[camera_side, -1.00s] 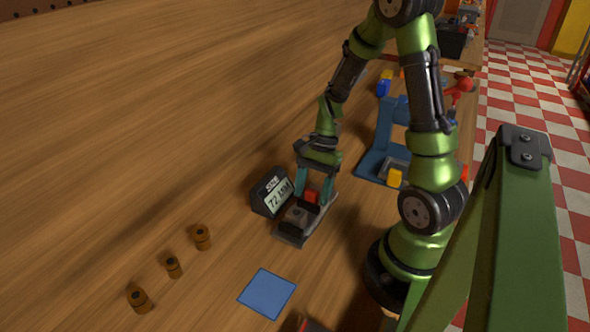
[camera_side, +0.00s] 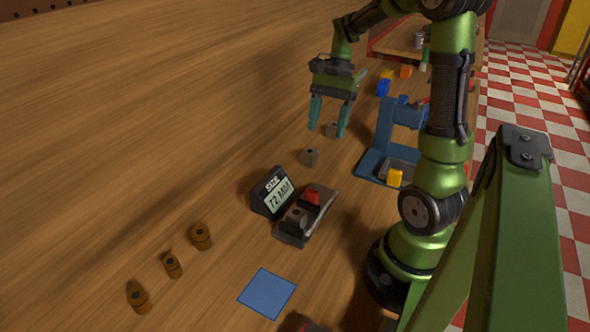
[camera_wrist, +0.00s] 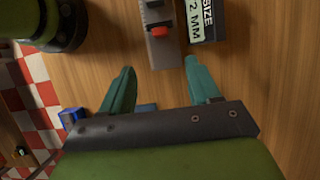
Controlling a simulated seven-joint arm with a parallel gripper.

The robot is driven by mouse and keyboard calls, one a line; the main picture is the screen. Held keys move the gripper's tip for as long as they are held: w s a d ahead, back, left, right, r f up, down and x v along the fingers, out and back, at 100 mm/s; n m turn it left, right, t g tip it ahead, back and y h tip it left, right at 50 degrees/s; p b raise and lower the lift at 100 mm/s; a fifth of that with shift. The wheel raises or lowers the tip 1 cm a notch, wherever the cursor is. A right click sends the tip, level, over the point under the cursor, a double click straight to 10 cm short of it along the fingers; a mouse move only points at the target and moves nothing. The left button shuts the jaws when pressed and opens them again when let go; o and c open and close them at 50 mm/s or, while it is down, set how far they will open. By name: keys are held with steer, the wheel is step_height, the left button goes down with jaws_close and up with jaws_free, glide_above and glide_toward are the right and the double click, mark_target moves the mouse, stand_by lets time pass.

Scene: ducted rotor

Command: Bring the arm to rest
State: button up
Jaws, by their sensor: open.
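My gripper (camera_side: 327,132) hangs open and empty above the wooden table, its teal fingers pointing down. It is farther back than the grey measuring fixture (camera_side: 293,234) with the red part (camera_side: 312,195) and the black display (camera_side: 268,196) beside it. In the wrist view my fingertips (camera_wrist: 159,66) are spread with nothing between them. The red part (camera_wrist: 160,31) and the display (camera_wrist: 205,22), with a size in mm, lie beyond them there.
A blue stand (camera_side: 384,140) with a yellow block (camera_side: 395,178) is at right. Several brown pieces (camera_side: 201,237) and a blue square (camera_side: 267,293) are in front. The left of the table is clear.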

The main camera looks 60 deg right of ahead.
steer(key=shift+d, duration=0.1)
steer(key=s+a+r+n+t+h, duration=0.1)
steer(key=a+r+n+t, duration=0.2)
steer(key=a+n, duration=0.4)
steer(key=s+a+r+n+t+h, duration=0.1)
steer(key=a+r+n+t, duration=0.1)
steer(key=a+n+t, duration=0.2)
steer(key=a+n, duration=0.3)
steer(key=a, duration=0.5)
steer(key=shift+s+a+r, duration=0.15)
steer(key=shift+s+r, duration=0.05)
steer(key=shift+r, duration=0.2)
steer(key=shift+o, duration=1.3)
